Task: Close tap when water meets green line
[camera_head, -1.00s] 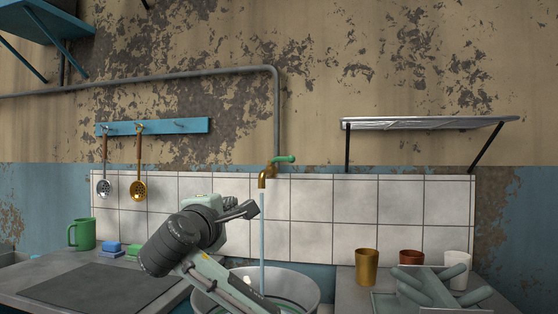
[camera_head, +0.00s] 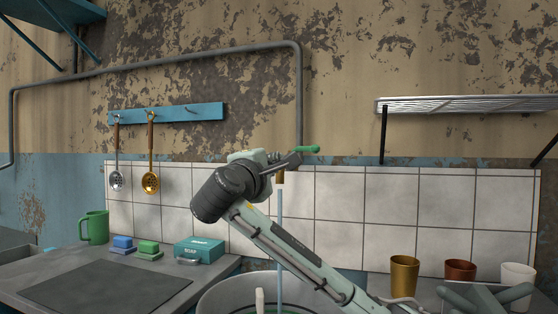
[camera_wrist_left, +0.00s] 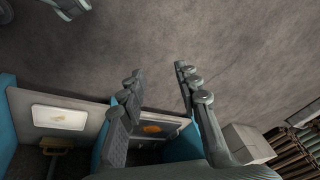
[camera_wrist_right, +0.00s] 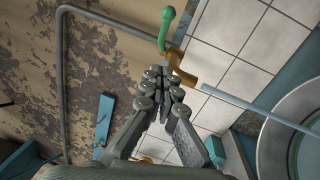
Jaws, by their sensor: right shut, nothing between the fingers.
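The tap has a green handle (camera_head: 308,149) and a brass spout (camera_head: 280,176). A thin stream of water (camera_head: 279,230) falls from it into a large metal pot (camera_head: 215,296). A green band shows inside the pot in the right wrist view (camera_wrist_right: 293,150); I cannot tell the water level against it. My right gripper (camera_head: 297,159) is shut and empty, right beside the tap below the handle. In the right wrist view its fingertips (camera_wrist_right: 160,74) are close to the brass spout (camera_wrist_right: 184,74); contact is unclear. My left gripper (camera_wrist_left: 160,78) is open and empty, away from the tap.
Left on the counter are a green mug (camera_head: 95,227), sponges (camera_head: 122,242) and a teal box (camera_head: 199,249). Two ladles (camera_head: 150,180) hang from a blue rail. Right are a gold cup (camera_head: 404,275), a brown cup (camera_head: 460,270) and a white cup (camera_head: 517,273). A wire shelf (camera_head: 460,103) is above.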

